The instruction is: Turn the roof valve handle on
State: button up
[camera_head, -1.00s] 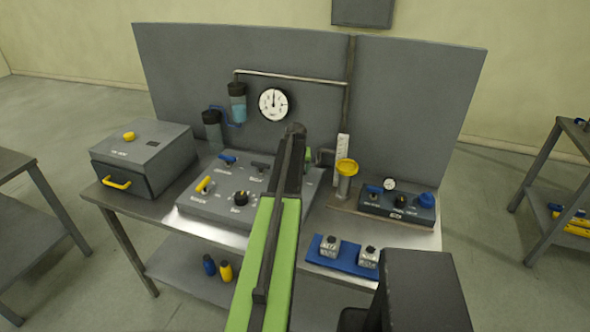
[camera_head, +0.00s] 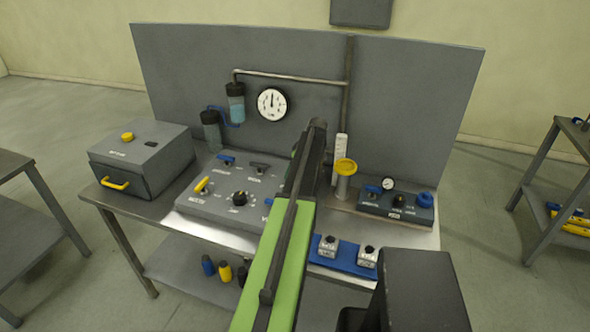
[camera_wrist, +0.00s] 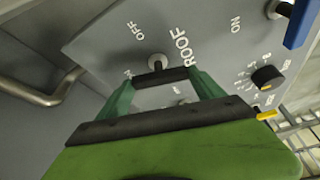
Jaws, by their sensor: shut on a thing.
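In the wrist view, the roof valve's round metal pivot (camera_wrist: 156,62) stands on the grey panel beside the word ROOF, with OFF to its upper left and ON to its right. My gripper (camera_wrist: 161,79) has green fingers and is shut on the roof valve handle just below this pivot. In the head view, my arm covers the handle and gripper at the right end of the control panel (camera_head: 222,207).
A yellow handle (camera_head: 203,184), a blue handle (camera_head: 227,160) and a black knob (camera_head: 240,198) are on the same panel. A grey case (camera_head: 140,160) is at left.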

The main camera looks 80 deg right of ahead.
jog(key=shift+s+d+n+y, duration=0.1)
jog(key=shift+n+y, duration=0.2)
jog(key=shift+n, duration=0.45)
jog(key=shift+s+d+n+y, duration=0.1)
jog(key=shift+n+y, duration=0.2)
jog(key=shift+n, duration=0.45)
jog(key=o, duration=1.4)
jog(key=shift+a, duration=0.1)
jog(key=shift+c, duration=0.2)
jog(key=shift+r+t, duration=0.15)
jog(key=shift+t, duration=0.15)
jog(key=p+v, duration=1.6)
jog(key=v, duration=0.1)
